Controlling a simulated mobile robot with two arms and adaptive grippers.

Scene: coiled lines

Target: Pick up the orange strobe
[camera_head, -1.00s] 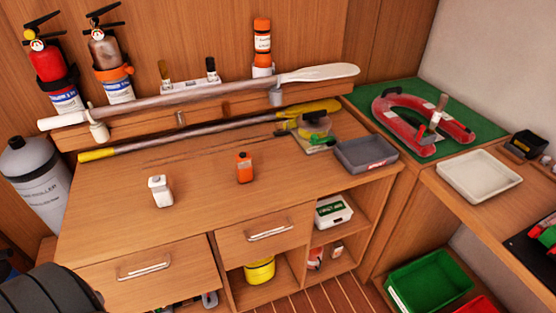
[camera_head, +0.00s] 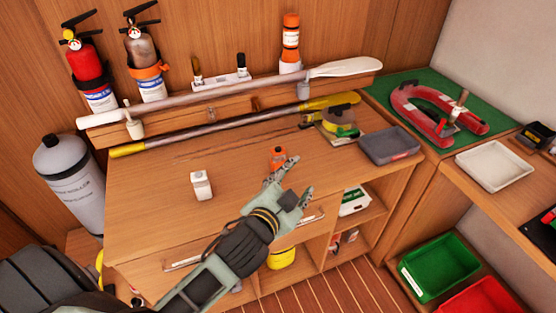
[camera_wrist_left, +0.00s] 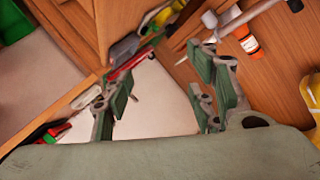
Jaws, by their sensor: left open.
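The orange strobe (camera_head: 278,155) is a small upright orange block with a dark top, on the wooden workbench in the head view. My left gripper (camera_head: 299,177) is open, its fingers just in front of and to the right of the strobe, hiding its lower part. Nothing is held. The wrist view shows the open fingers (camera_wrist_left: 160,88) with an empty gap between them; I cannot make out the strobe there. My right gripper is not in view.
A similar white block (camera_head: 201,186) stands left of the strobe. A grey tray (camera_head: 389,147) lies to the right. A paddle (camera_head: 240,88) and a yellow-ended pole (camera_head: 225,129) lie behind. An orange-and-white canister (camera_head: 290,42) stands at the back. The bench between the blocks is clear.

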